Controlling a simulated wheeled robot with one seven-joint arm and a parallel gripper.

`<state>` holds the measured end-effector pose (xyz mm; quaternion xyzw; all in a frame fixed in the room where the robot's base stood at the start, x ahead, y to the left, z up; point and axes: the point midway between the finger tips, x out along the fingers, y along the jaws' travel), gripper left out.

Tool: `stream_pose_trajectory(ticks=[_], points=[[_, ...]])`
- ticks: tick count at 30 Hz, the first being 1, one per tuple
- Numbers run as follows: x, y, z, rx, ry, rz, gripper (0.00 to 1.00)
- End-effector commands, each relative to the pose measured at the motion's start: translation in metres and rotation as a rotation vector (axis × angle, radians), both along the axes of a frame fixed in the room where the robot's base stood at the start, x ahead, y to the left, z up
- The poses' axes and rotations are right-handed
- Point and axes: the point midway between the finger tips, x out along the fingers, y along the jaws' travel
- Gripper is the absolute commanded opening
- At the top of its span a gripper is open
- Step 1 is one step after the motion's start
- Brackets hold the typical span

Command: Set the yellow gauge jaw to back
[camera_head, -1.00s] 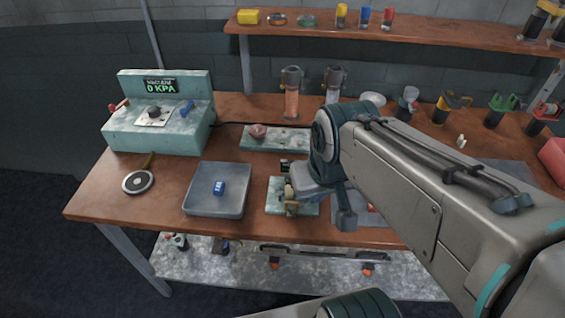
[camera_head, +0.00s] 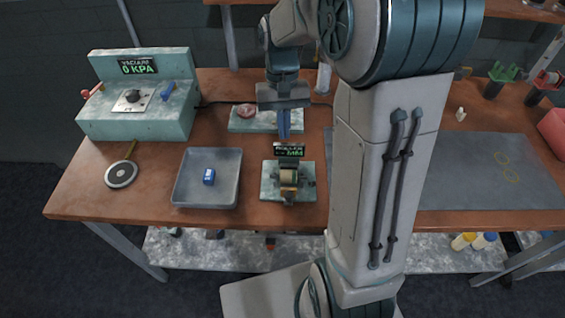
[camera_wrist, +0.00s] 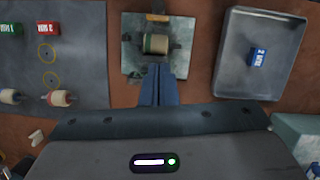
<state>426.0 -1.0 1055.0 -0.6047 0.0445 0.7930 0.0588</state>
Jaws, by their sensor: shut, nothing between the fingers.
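The gauge (camera_head: 267,190) is a small pale teal plate with a dark display at its back edge. My gripper (camera_head: 284,136) is shut and empty, pointing down above and behind the gauge. In the wrist view its blue fingertips (camera_wrist: 163,70) overlap the display end of the gauge, which they partly hide.
A grey tray (camera_head: 235,165) with a blue block (camera_head: 209,177) stands left of the gauge. A teal vacuum box (camera_head: 140,125) is at the back left. A grey mat (camera_head: 475,175) lies to the right. A plate (camera_head: 245,125) with a pink knob is behind the gauge.

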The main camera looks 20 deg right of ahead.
Motion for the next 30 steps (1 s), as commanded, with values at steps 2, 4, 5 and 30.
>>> stream_pose_trajectory(ticks=[2,4,5,30], points=[[0.006,0.0,-0.007,0.004,0.027,-0.007,0.0],[0.008,0.0,-0.01,0.005,0.037,-0.01,0.0],[0.009,0.0,-0.011,0.006,0.041,-0.011,0.0],[-0.053,0.01,-0.11,0.005,0.043,-0.011,0.0]])
